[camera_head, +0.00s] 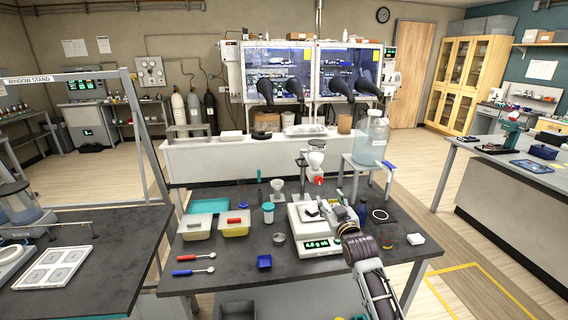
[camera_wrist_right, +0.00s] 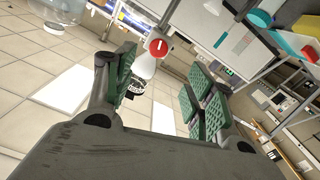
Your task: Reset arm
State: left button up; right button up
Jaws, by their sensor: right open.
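My right arm (camera_head: 375,280) comes in from the bottom right of the head view. Its right gripper (camera_head: 326,208) is over or beside the white scale (camera_head: 318,250), and I cannot tell its exact height. In the right wrist view the gripper's green-padded fingers (camera_wrist_right: 165,88) stand apart with nothing held between them. A white funnel-shaped vessel with a red valve (camera_wrist_right: 158,47) shows beyond the fingertips there; the dispenser (camera_head: 316,165) also stands behind the scale in the head view. My left gripper is not in view.
A large clear jug (camera_head: 371,140) stands on a raised stand behind the arm.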

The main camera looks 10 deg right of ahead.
jog(key=s+a+f+m+g, duration=0.1)
jog(key=s+f+g, duration=0.4)
jog(key=s+f, duration=0.7)
jog(key=s+a+f+g, duration=0.1)
jog(key=s+f+g, duration=0.55)
jog(key=s, duration=0.85)
jog(key=s+f+g, duration=0.3)
jog(key=s, duration=0.9)
jog(key=s+f+g+b, duration=0.1)
jog(key=s+f, duration=0.1)
jog(key=f, duration=1.6)
jog(key=s+f, duration=0.2)
jog(key=f, duration=1.5)
jog(key=s+d+f, duration=0.1)
jog(key=s+f, duration=0.9)
jog(key=s+d+f+g+b, duration=0.1)
jog(key=s+d+f, duration=0.1)
jog(key=s+f, duration=0.8)
jog(key=shift+s+d+f+h, duration=0.2)
jog(key=shift+s+d+h, duration=0.1)
jog(key=shift+s, duration=0.5)
